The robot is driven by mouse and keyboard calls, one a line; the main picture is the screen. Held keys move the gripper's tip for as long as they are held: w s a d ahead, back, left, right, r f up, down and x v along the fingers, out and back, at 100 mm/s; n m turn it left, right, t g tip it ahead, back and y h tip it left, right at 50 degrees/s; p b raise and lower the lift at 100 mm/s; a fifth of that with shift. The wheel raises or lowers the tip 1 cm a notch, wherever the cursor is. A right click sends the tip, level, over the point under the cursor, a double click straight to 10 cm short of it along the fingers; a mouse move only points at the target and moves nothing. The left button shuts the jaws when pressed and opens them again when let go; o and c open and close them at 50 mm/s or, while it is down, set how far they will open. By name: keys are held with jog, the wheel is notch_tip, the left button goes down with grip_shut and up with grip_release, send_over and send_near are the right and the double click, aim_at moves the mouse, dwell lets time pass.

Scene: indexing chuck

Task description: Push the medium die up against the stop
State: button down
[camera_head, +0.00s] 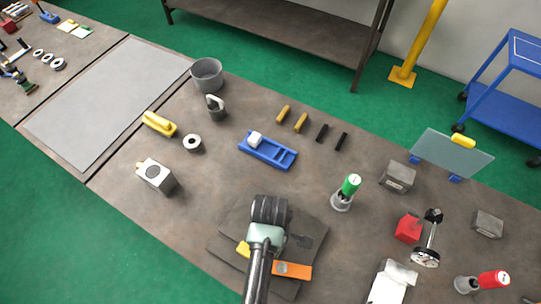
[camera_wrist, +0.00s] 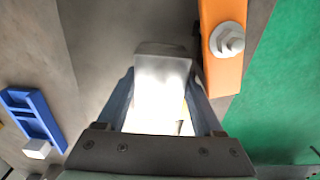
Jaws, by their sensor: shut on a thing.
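A pale block (camera_wrist: 162,70), which looks like the medium die, sits between the fingers of my gripper (camera_wrist: 160,92) in the wrist view. The fingers are shut on its sides. In the head view my gripper (camera_head: 266,236) is over a dark plate (camera_head: 308,232), and my arm hides the block. The orange bar (camera_head: 298,271) shows right of my arm.
A blue rack (camera_head: 277,153) holds a smaller white block (camera_head: 255,138). A yellow piece (camera_head: 243,249) lies left of my gripper. A green-topped tool (camera_head: 349,187) and a red block (camera_head: 408,228) stand to the right. The table left of the plate has free room.

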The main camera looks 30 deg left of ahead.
jog(key=shift+s+p, duration=0.3)
dwell(0.5)
grip_release()
notch_tip(320, 180, up, 13)
dwell(0.6)
